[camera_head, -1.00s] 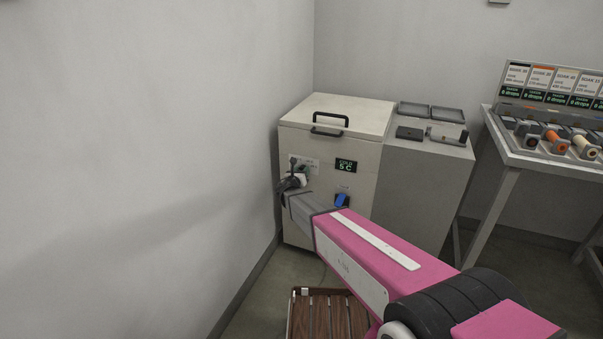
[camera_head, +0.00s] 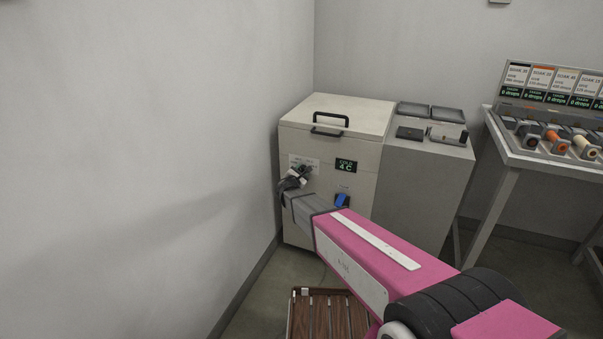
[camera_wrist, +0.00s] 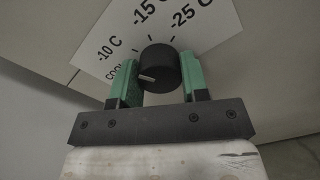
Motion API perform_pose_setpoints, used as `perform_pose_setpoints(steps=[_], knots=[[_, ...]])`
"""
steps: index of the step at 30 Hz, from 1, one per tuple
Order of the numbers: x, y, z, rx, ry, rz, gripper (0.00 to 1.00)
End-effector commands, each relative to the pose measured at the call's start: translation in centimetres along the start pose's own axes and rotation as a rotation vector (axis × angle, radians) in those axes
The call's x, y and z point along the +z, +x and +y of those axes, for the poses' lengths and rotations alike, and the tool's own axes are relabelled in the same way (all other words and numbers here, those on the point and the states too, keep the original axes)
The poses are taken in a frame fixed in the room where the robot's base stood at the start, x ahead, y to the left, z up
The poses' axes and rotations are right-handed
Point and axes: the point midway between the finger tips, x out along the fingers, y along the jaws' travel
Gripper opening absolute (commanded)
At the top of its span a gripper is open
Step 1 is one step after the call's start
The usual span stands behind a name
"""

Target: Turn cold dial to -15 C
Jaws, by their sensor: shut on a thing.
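The cold dial (camera_wrist: 160,68) is a black round knob with a pale pointer mark. My gripper (camera_wrist: 160,82) is shut on it, with one green finger on each side. The pointer mark faces left, towards the "COOL" print and below "-10 C". "-15 C" and "-25 C" stand above the dial on the white label plate (camera_wrist: 208,38). In the head view my gripper (camera_head: 297,177) is at the front of the beige chest (camera_head: 330,228) and hides the dial. The green-lit COLD display (camera_head: 346,166) appears to read 4 C.
A blue switch (camera_head: 342,200) sits below the display, close to my arm. A grey cabinet (camera_head: 420,192) with small trays on top adjoins the chest. A wall is close on the left. A slatted brown thing (camera_head: 328,315) is low in front. A bench (camera_head: 540,150) stands at the right.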

Motion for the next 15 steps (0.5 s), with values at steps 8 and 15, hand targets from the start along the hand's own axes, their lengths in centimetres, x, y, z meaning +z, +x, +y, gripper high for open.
perform_pose_setpoints(steps=[8, 15], knots=[[0.0, -0.04, 0.0, 0.0, 0.263, 0.0, 0.18], [0.01, -0.05, 0.01, 0.0, 0.48, 0.0, 0.18]])
